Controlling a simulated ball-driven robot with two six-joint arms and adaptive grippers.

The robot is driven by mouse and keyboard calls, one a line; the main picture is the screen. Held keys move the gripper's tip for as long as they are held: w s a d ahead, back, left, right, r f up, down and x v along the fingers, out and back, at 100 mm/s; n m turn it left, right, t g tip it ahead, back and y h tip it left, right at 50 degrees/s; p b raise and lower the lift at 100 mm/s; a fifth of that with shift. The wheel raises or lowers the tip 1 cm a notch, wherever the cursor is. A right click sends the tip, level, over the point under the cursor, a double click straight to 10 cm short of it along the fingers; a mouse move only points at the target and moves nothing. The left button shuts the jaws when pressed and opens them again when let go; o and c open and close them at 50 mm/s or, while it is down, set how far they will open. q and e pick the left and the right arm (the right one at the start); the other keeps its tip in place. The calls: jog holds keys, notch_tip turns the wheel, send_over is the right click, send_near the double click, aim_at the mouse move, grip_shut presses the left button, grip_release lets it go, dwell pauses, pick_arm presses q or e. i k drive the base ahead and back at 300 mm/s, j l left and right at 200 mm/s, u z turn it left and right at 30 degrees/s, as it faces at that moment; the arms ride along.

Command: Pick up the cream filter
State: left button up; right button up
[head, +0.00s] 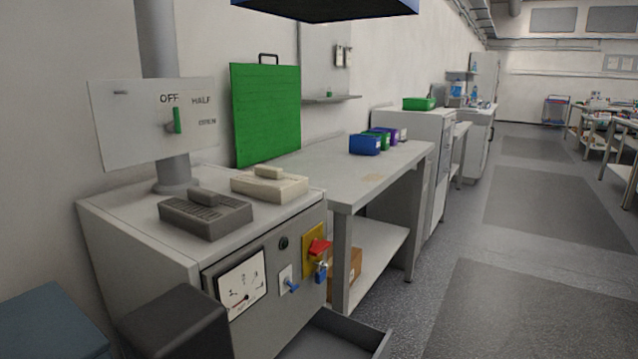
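A cream filter (269,186), a flat block with a raised grip on top, lies on the top of a grey cabinet (130,226), towards its back right. A dark grey filter (206,215) of similar shape lies just left of it and nearer to me, apart from it. Neither of my grippers shows in the head view, so nothing is seen touching the cream filter.
A pole with an OFF/HALF/OPEN panel (130,125) rises behind the filters. A green board (266,115) leans at the wall. An open drawer (335,335) juts out low. Floor at right is clear.

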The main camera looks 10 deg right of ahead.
aim_at(267, 183)
jog(key=k+j+u, duration=0.1)
jog(key=k+u, duration=0.2)
jog(key=k, duration=0.35)
jog(key=u, duration=2.5)
jog(key=k+l+u, duration=0.1)
jog(key=k+l, duration=0.15)
jog(key=l, duration=0.3)
jog(key=k+l, duration=0.25)
jog(key=l, duration=0.25)
jog(key=k+l+u, duration=0.15)
jog(key=l, duration=0.35)
jog(key=k+l+u, duration=0.1)
jog(key=k+l, duration=0.25)
jog(key=l, duration=0.15)
jog(key=k+l, duration=0.3)
jog(key=l, duration=0.15)
jog(key=u, duration=0.05)
